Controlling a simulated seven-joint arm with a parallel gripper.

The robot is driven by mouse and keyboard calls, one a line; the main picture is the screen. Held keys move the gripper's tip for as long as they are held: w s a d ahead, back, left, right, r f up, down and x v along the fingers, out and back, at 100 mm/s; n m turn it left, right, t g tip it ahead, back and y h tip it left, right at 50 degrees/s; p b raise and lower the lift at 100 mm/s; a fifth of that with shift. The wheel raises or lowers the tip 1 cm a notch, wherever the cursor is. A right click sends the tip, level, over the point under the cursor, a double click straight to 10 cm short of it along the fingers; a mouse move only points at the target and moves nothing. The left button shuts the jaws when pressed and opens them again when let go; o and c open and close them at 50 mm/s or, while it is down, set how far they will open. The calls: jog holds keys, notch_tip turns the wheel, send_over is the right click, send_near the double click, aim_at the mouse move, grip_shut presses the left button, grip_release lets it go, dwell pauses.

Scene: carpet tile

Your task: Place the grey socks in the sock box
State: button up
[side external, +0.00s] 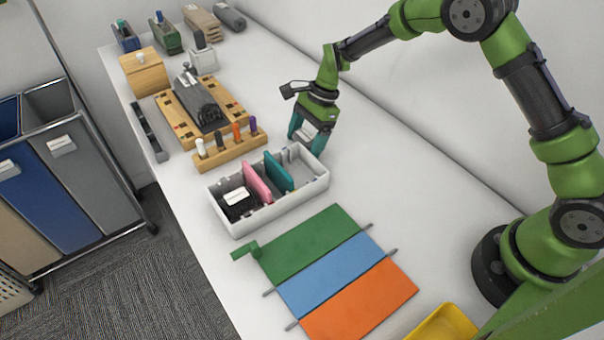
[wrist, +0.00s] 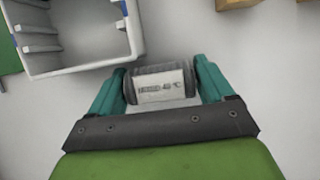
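My gripper (side external: 309,140) is just behind the right end of a white divided box (side external: 272,214). In the wrist view, the teal fingers (wrist: 161,82) are closed on both sides of a small dark grey bundle, the grey socks (wrist: 160,70), with a pale printed label facing the camera. The box (wrist: 85,62) shows at the upper left there, beside the gripper. In the side view, pink (side external: 257,182) and teal (side external: 278,172) dividers split it. A black bundle with a white label (side external: 237,200) lies in its left compartment. I cannot tell the gripper's height above the table.
A wooden peg holder (side external: 231,152) stands behind the box. A wooden board with a dark grey item (side external: 203,108) lies farther back. A green, blue and orange folded mat (side external: 328,272) lies in front, with a yellow tray (side external: 447,325) nearby. The table right of the box is clear.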

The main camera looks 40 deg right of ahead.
jog(key=o, duration=0.3)
jog(key=s+d+r+n+t, duration=0.1)
jog(key=s+d+r, duration=0.15)
jog(key=r, duration=0.65)
jog(key=s+d+r+n, duration=0.1)
jog(key=d+r, duration=0.2)
jog(key=r, duration=0.6)
jog(key=s+d+r+n+t, duration=0.1)
jog(key=s+r+n+t, duration=0.1)
jog(key=s, duration=0.5)
jog(key=s+d+r+n+t+h, duration=0.1)
jog(key=s+r+n+t, duration=0.1)
jog(key=s+n, duration=0.3)
jog(key=s+d+r+n+t+h, duration=0.1)
jog(key=s+n, duration=0.3)
jog(key=s, duration=0.5)
jog(key=shift+s+d+r+t, duration=0.25)
jog(key=shift+d+r+t, duration=0.15)
jog(key=shift+r, duration=0.35)
jog(key=shift+s+d+f+n, duration=0.1)
jog(key=shift+s+f+n, duration=0.05)
jog(key=shift+s+n, duration=0.25)
jog(key=shift+c, duration=0.6)
jog(key=shift+f, duration=0.1)
jog(key=c, duration=0.3)
